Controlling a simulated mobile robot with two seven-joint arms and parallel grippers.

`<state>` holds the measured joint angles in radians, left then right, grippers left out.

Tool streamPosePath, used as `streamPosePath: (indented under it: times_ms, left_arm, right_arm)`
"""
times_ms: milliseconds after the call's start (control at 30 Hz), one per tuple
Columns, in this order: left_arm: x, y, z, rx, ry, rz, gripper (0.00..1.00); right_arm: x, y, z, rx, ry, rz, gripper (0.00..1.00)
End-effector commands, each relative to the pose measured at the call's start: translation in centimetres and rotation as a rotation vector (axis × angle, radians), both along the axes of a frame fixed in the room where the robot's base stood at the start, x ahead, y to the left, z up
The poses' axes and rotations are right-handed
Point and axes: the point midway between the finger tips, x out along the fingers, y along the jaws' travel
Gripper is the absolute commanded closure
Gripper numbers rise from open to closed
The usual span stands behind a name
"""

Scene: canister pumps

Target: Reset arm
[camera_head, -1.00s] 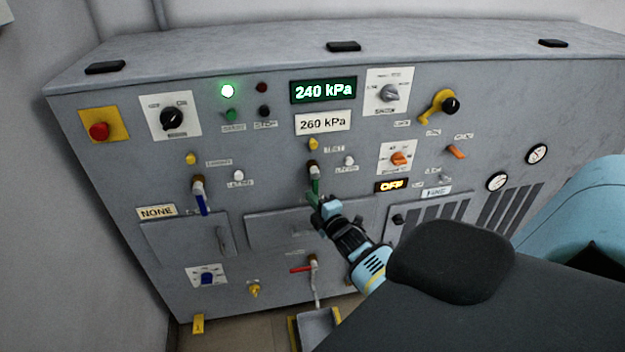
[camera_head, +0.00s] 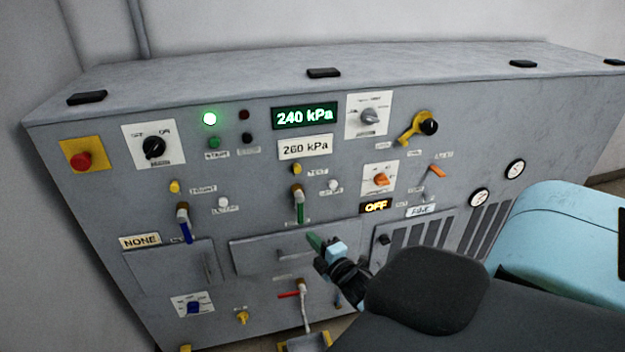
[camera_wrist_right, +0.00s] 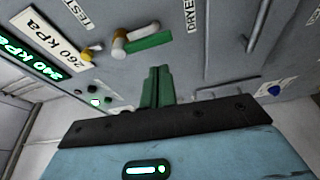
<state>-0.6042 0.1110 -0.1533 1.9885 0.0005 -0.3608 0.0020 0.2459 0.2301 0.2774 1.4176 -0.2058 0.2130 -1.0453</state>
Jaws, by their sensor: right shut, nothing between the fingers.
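My right gripper (camera_head: 314,242) is in front of the grey panel, just below and right of the green-handled valve (camera_head: 300,208). Its green fingers are closed together and hold nothing. In the right wrist view the closed fingers (camera_wrist_right: 158,86) point at the panel, and the green valve handle (camera_wrist_right: 150,42) shows beyond them, apart from the tips. The handle hangs down in the head view. My left gripper is not in view.
The grey cabinet (camera_head: 110,200) fills the view. A display (camera_head: 305,116) reads 240 kPa above a 260 kPa label (camera_head: 305,147). A blue-handled valve (camera_head: 185,225) is left, a red lever (camera_head: 288,295) below. The green lamp (camera_head: 209,119) is lit, and a small display (camera_head: 376,206) reads OFF.

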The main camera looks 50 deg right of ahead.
Motion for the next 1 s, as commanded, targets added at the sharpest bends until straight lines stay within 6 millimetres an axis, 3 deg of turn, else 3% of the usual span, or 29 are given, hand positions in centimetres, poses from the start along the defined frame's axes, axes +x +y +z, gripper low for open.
streamPosePath:
  times_ms: [400,567,767,1000]
  left_arm:
    - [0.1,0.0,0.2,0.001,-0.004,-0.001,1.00]
    - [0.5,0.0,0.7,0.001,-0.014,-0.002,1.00]
    - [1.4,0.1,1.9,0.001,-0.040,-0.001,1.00]
    - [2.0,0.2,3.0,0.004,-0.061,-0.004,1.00]
  right_arm:
    - [-0.1,0.2,-0.1,0.007,0.003,0.003,1.00]
    - [-2.2,2.4,-2.0,0.118,0.052,0.025,1.00]
    - [-8.9,8.7,-6.5,0.452,0.198,0.047,1.00]
    - [-18.9,17.1,-10.1,0.897,0.398,-0.015,1.00]
